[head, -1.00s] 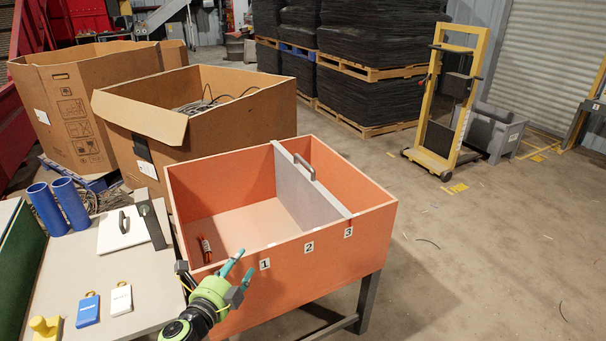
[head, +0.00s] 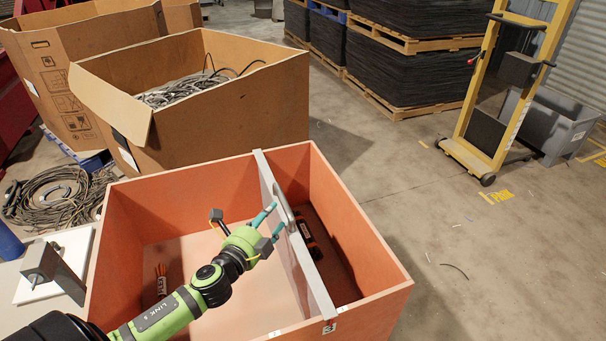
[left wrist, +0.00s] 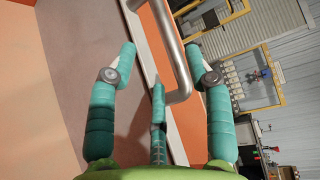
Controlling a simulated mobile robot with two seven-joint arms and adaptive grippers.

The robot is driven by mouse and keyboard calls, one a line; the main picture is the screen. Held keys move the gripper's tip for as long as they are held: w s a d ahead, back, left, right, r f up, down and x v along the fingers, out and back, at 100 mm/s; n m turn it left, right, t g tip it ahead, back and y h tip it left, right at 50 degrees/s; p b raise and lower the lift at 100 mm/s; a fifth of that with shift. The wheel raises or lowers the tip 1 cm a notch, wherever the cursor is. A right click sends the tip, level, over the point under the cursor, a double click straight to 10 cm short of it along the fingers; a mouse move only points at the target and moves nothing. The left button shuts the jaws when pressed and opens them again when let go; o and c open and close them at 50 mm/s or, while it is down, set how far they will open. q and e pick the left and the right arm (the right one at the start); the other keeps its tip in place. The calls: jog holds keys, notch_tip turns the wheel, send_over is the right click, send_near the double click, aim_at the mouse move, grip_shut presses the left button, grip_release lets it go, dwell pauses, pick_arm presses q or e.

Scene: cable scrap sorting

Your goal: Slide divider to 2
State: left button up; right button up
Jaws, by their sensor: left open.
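The grey divider (head: 268,183) stands upright across the orange bin (head: 365,235), its near end by the label 3 (head: 330,328). My left gripper (head: 273,222) is open at the divider's handle, over the bin. In the left wrist view, the grey bar handle (left wrist: 172,50) lies between the spread teal fingers of the gripper (left wrist: 163,62); I cannot tell whether they touch it. Part of the divider is hidden behind the gripper in the head view. My right gripper is not in view.
Orange-and-black items (head: 312,243) lie in the bin's right compartment, and small orange items (head: 160,280) in the left one. A cardboard box with cable scrap (head: 235,110) stands behind the bin.

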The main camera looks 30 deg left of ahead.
aim_at(281, 202)
pick_arm(q)
jog(key=w, duration=0.6)
jog(key=shift+a+f, duration=0.1)
jog(key=shift+a, duration=0.15)
jog(key=shift+w+f+p, duration=0.1)
jog(key=shift+w+p, duration=0.2)
jog(key=shift+w, duration=0.25)
grip_shut()
jog(key=shift+a, duration=0.15)
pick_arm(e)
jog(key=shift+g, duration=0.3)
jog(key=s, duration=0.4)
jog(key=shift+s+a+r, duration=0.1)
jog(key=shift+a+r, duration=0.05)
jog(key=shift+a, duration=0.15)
